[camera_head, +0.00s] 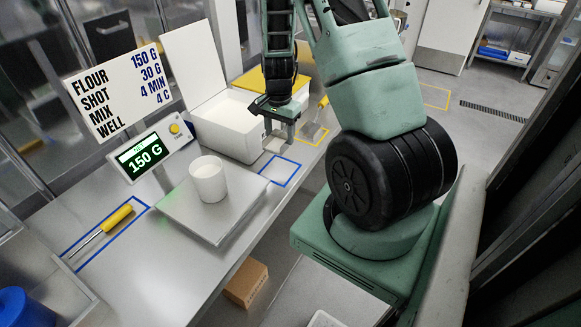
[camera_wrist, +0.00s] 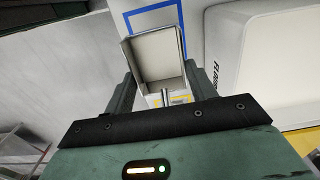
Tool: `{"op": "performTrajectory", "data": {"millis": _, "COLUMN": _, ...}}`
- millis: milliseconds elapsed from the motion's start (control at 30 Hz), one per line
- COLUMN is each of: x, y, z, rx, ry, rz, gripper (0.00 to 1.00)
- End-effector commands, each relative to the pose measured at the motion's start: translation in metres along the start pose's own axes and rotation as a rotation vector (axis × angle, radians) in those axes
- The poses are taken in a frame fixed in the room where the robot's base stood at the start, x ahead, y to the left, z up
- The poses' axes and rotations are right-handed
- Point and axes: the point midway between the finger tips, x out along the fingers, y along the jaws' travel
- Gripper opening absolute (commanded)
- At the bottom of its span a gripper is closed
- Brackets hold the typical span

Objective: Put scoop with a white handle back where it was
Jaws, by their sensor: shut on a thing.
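My gripper (camera_head: 281,132) points down beside the open white flour bin (camera_head: 226,127). It is shut on the scoop, whose pale, open bowl (camera_wrist: 160,55) shows between the fingers in the wrist view. The scoop's handle is mostly hidden by my gripper. In the head view the bowl (camera_head: 275,145) shows just below the fingers, close to the blue outlined square (camera_head: 280,184) on the counter. In the wrist view the bowl overlaps the blue outline (camera_wrist: 128,22). I cannot tell whether the scoop touches the counter.
A white cup (camera_head: 208,180) stands on the scale plate (camera_head: 180,215), whose display (camera_head: 146,152) reads 150 G. A yellow-handled tool (camera_head: 112,221) lies in a blue outline. A yellow-lidded container (camera_head: 262,77) stands behind.

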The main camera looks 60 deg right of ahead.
Motion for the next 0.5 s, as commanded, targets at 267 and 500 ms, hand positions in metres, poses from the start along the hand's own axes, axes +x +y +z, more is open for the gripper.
{"op": "performTrajectory", "data": {"millis": 267, "x": 0.041, "y": 0.002, "z": 0.000, "rx": 0.008, "ry": -0.002, "rz": 0.003, "gripper": 0.33}}
{"op": "performTrajectory", "data": {"millis": 500, "x": 0.061, "y": 0.001, "z": 0.000, "rx": 0.005, "ry": -0.002, "rz": 0.002, "gripper": 0.33}}
